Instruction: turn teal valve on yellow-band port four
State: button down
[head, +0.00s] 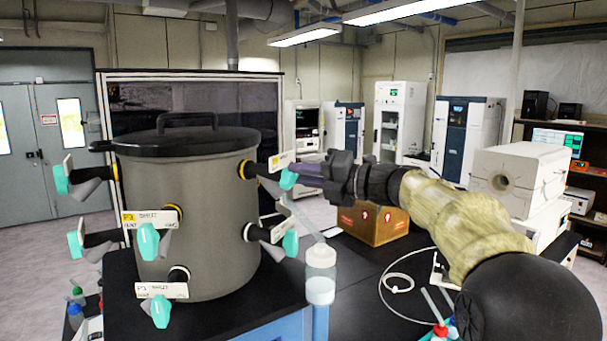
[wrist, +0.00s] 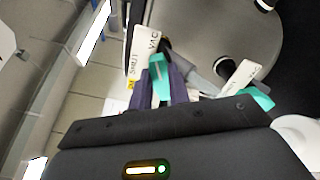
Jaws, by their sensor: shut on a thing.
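A grey drum chamber (head: 195,225) with a black lid carries several side ports with teal valve handles and white tags. My gripper (head: 296,176) reaches in from the right, at the upper right port with a yellow band (head: 243,169). Its purple fingers are shut on that port's teal valve (head: 288,179). The wrist view shows this teal valve (wrist: 160,75) between the fingers (wrist: 163,90). The tag (wrist: 143,55) beside it appears to read SHUT and VAC; its port number is not legible. The fingers hide part of the handle.
A lower right port has another teal valve (head: 290,243) close below. The P3 port's teal valve (head: 148,241) faces forward. A cardboard box (head: 372,223) sits behind.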

jog(key=shift+r, duration=0.1)
jog(key=c, duration=1.3)
grip_release()
jog(key=shift+w, duration=0.1)
jog(key=shift+s+d+f+b, duration=0.25)
jog(key=shift+d+b, duration=0.15)
jog(key=shift+d, duration=0.15)
jog(key=b+v, duration=0.5)
jog(key=v, duration=1.1)
jog(key=shift+s+d+r+b, duration=0.1)
jog(key=shift+s+r+b, duration=0.1)
jog(key=shift+b, duration=0.15)
jog(key=shift+w, duration=0.1)
